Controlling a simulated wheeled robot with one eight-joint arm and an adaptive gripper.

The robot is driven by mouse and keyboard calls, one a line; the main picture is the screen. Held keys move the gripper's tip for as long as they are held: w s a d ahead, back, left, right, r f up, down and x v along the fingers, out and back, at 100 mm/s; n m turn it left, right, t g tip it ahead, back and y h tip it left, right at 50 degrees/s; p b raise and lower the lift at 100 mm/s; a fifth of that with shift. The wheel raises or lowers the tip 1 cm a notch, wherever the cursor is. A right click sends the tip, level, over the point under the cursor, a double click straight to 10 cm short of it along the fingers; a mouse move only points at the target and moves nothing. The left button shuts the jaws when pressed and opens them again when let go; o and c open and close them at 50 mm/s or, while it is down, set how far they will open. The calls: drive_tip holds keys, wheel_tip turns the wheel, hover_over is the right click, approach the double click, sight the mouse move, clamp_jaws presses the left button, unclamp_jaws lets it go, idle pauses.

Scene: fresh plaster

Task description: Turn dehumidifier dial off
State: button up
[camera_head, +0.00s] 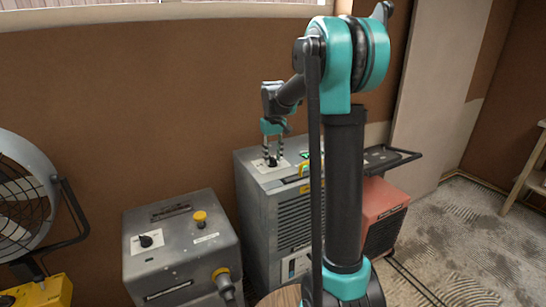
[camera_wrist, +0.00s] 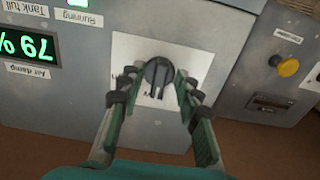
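The grey dehumidifier (camera_head: 257,207) stands against the brown wall in the head view. Its black dial (camera_wrist: 158,73) sits on a white plate (camera_wrist: 122,52) on the top panel, seen upside down in the wrist view. The dial is small in the head view (camera_head: 272,162), and its setting cannot be read. My gripper (camera_wrist: 157,80) points down at the dial, with one finger on each side of it. The fingers are apart, and gaps seem to show between them and the dial. My gripper also shows above the panel in the head view (camera_head: 272,153).
A green display (camera_wrist: 28,45) reads 79 %, labelled "Air damp", beside "Running" and "Tank full" labels. A second grey box (camera_head: 180,245) with its own black knob and yellow button (camera_head: 200,217) stands left. A fan (camera_head: 22,195) is far left; a red unit (camera_head: 383,205) is right.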

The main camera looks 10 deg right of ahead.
drive_tip(key=shift+c, duration=0.3)
clamp_jaws()
drive_tip(key=shift+n, duration=0.4)
drive_tip(key=n, duration=0.5)
drive_tip(key=shift+w+d, duration=0.1)
drive_tip(key=n, duration=0.6)
drive_tip(key=shift+w, duration=0.1)
idle(0.5)
drive_tip(key=shift+o, duration=0.3)
unclamp_jaws()
